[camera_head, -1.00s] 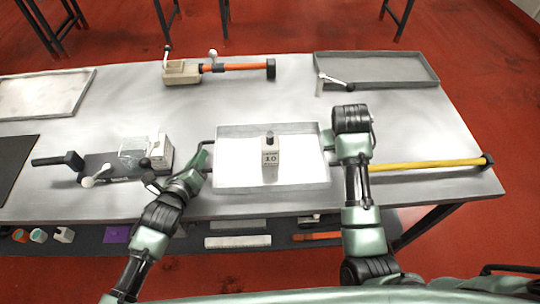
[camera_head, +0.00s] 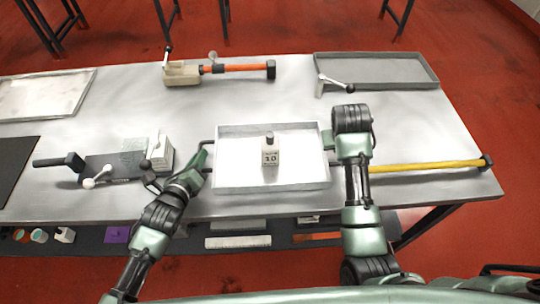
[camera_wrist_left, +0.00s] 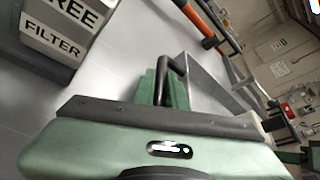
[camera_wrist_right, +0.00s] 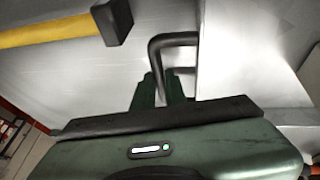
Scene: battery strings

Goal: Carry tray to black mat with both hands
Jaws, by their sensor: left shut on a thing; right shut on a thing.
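The shallow grey tray (camera_head: 230,180) sits on the metal table in the middle of the head view, and a pale block marked 10 (camera_head: 270,157) with a dark knob stands in it. My left gripper (camera_head: 204,162) is shut on the tray's left dark handle, which the left wrist view shows between the fingers (camera_wrist_left: 170,82). My right gripper (camera_head: 329,142) is shut on the right handle, seen in the right wrist view (camera_wrist_right: 168,90). My right forearm partly hides that side. The black mat (camera_head: 14,165) lies at the table's left edge, partly out of view.
Left of the tray stands a fixture with a pale block (camera_head: 159,152) and levers. A yellow bar (camera_head: 425,166) lies right. An orange-handled tool (camera_head: 240,67) lies behind. Grey trays (camera_head: 375,70) (camera_head: 40,95) lie at the back corners. Bare tabletop separates these.

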